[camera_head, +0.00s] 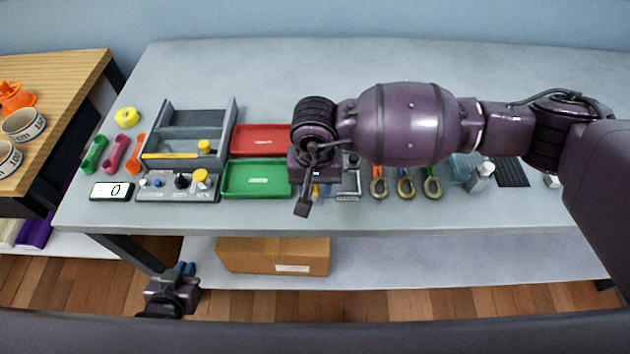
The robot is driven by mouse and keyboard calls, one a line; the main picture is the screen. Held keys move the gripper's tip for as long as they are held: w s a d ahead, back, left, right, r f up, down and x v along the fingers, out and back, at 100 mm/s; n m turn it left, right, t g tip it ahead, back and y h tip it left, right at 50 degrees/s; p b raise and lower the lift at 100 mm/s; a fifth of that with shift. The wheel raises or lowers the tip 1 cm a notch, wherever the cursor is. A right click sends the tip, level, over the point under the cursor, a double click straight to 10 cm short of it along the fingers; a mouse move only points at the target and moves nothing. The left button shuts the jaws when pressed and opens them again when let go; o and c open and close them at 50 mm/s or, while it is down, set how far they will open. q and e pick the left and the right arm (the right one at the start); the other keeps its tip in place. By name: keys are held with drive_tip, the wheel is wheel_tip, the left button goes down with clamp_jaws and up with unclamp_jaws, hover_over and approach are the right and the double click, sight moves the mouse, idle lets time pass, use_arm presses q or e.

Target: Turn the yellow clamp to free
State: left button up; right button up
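Several yellow parts show, and I cannot tell for certain which is the yellow clamp. A small yellow piece (315,190) shows beside my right gripper, mostly hidden by it. A yellow knob (200,175) sits on the grey control panel (150,192), and another yellow knob (204,146) and a yellow bar (172,155) are on the grey rack behind it. My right gripper (304,207) points down over the table, just right of the green tray; its finger gap is hidden. My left gripper (184,268) is low, in front of the table, away from these parts; its opening is unclear.
Red (241,140) and green (229,180) trays lie left of my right gripper. Several hooked rings (405,187) and a white bottle (485,171) are to its right. A cardboard box (270,256) is on the lower shelf. The table's back is clear.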

clamp_jaws()
drive_tip(key=shift+m, duration=0.3)
drive_tip(key=m, duration=0.2)
drive_tip(key=shift+m+b, duration=0.35)
drive_tip(key=shift+m, duration=0.05)
drive_tip(key=m, duration=0.3)
drive_tip(key=shift+m, duration=0.3)
drive_tip(key=m, duration=0.5)
drive_tip(key=shift+r, duration=0.1)
drive_tip(key=m+p, duration=0.1)
drive_tip(key=m, duration=0.4)
drive_tip(key=shift+m, duration=0.4)
